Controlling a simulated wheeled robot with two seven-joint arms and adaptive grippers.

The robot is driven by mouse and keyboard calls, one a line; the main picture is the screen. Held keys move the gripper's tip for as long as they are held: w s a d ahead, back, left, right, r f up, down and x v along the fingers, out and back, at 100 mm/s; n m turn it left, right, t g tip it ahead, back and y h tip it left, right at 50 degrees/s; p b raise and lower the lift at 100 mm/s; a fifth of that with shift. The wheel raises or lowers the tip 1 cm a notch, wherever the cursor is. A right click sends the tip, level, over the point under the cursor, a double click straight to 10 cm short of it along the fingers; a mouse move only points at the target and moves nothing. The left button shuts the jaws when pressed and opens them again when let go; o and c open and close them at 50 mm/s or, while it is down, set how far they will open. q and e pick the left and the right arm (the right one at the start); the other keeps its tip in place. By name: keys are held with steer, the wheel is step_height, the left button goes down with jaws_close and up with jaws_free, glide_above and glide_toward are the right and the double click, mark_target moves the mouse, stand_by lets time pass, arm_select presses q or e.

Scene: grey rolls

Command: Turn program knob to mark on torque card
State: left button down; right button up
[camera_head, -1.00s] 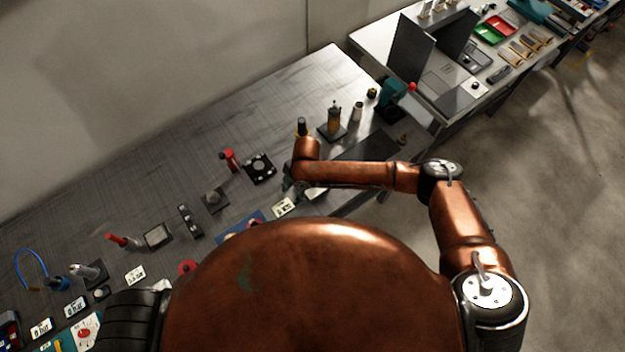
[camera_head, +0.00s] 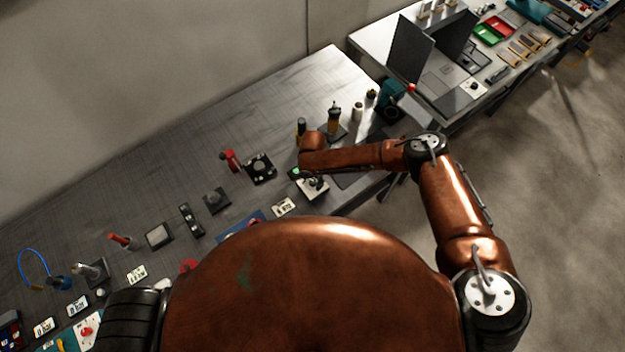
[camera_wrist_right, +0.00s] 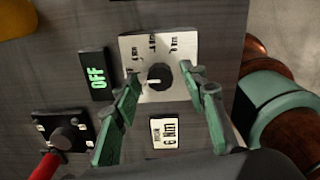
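The program knob (camera_wrist_right: 158,76) is black and round, on a white plate (camera_wrist_right: 130,44) with several printed torque marks along its far side. Its white pointer line points left in the wrist view, away from the marks. The torque card (camera_wrist_right: 164,132) is white, below the plate, and seems to read 6 Nm. My right gripper (camera_wrist_right: 163,75) is open, its green fingers on either side of the knob with gaps visible. Whether either finger touches it is unclear. In the head view the plate (camera_head: 313,190) is partly covered by my right arm, and the card (camera_head: 283,207) lies left of it. My left gripper is not in view.
A small display (camera_wrist_right: 97,75) left of the plate shows green OFF. A black block with a red-handled part (camera_wrist_right: 66,138) lies lower left. A black fan-like square (camera_head: 259,167) and upright tools (camera_head: 334,119) stand nearby. The grey bench's far side is mostly clear.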

steer(key=shift+f, duration=0.15)
steer(key=shift+c, duration=0.3)
jaws_close()
